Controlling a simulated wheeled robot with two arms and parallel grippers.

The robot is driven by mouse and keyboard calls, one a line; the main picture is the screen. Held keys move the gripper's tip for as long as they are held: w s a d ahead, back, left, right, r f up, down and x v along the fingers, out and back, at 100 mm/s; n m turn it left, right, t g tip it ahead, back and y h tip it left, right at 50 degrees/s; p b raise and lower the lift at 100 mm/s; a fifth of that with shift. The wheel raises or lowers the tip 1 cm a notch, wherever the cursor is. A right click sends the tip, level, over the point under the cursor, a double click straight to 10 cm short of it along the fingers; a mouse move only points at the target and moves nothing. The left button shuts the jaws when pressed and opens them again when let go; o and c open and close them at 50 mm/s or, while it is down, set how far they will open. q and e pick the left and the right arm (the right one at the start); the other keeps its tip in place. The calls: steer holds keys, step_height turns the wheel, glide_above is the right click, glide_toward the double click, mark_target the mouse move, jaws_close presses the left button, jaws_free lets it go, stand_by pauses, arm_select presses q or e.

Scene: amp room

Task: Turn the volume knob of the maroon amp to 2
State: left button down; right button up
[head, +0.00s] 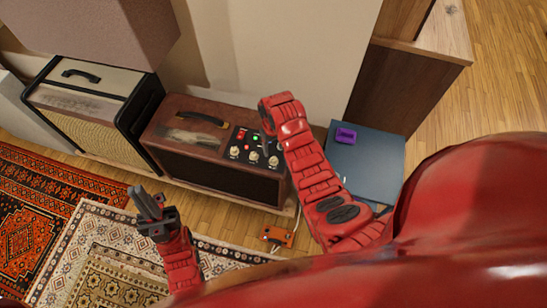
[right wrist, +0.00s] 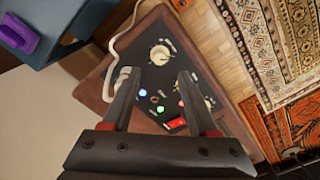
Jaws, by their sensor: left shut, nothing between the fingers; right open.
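The maroon amp (head: 212,165) stands against the wall in the head view, with a handle on top. Its black control panel (head: 243,138) carries cream knobs, a red switch and a lit green light. In the right wrist view, a cream knob (right wrist: 160,54) sits just beyond the fingertips of my right gripper (right wrist: 162,78), which is open and over the panel. No contact with a knob shows. The knob labels are too small to read. My left gripper (head: 150,205) is shut and empty, apart from the amp.
A black-and-cream amp (head: 75,105) stands left of the maroon one. At right is a blue-grey box (head: 365,170) with a purple object (head: 346,135) on it. An orange pedal (head: 278,236) lies on the floor in front. A white cable (right wrist: 116,48) runs beside the panel.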

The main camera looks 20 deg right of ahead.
steer(key=shift+f, duration=3.6)
jaws_close()
